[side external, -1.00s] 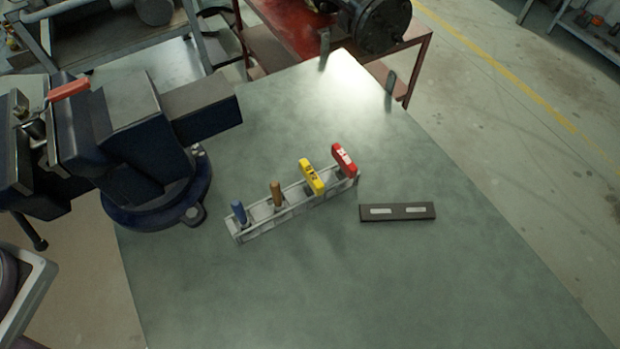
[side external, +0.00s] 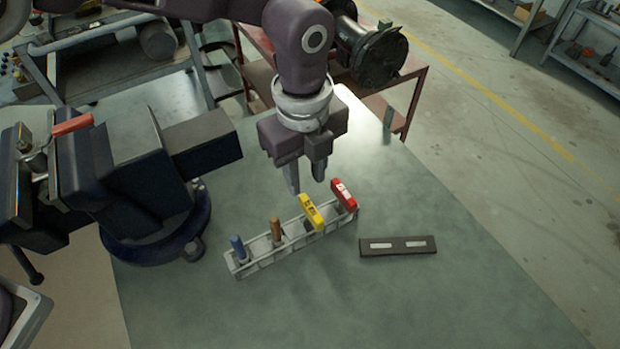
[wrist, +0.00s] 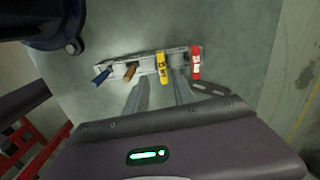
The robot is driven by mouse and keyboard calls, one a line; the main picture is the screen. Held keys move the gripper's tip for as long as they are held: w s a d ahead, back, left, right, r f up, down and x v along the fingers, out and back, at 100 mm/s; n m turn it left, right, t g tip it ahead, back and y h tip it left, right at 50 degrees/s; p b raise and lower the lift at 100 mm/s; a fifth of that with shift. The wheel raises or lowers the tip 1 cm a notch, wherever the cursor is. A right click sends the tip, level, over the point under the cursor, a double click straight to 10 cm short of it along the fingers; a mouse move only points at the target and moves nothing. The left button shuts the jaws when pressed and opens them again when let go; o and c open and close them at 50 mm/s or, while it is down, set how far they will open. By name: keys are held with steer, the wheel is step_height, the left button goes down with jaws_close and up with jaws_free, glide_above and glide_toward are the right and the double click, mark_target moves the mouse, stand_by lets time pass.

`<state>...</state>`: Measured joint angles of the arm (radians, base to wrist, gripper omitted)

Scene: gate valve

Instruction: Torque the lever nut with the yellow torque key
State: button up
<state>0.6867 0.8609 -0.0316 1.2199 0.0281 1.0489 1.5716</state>
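The yellow torque key (side external: 312,212) stands in a pale rack (side external: 262,262) on the green-grey table, beside a red key (side external: 343,195). In the wrist view the yellow key (wrist: 162,67) stands in the rack near the red key (wrist: 196,63). My gripper (side external: 306,183) points down, above and just behind the yellow key in the side view. Its two fingers are apart with nothing between them. In the wrist view the fingers (wrist: 161,92) reach toward the rack, below the yellow key in the picture. I cannot make out a lever nut in either view.
A blue-handled tool (side external: 238,248) and a brown-handled tool (side external: 275,231) stand in the rack's left part. A dark blue vise (side external: 140,180) is at the left. A flat dark plate (side external: 398,246) lies right of the rack. The table's front is clear.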

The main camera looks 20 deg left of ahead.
mark_target(311, 207)
steer(key=shift+s+d+f+m, duration=0.1)
steer(key=shift+d+f+m, duration=0.15)
steer(key=shift+f, duration=0.25)
steer(key=shift+s+d+f+m, duration=0.15)
steer(key=shift+d+f, duration=0.1)
steer(key=shift+f, duration=0.25)
steer(key=shift+w+f, duration=0.15)
steer(key=shift+f, duration=3.05)
jaws_close()
steer(key=shift+r, duration=3.05)
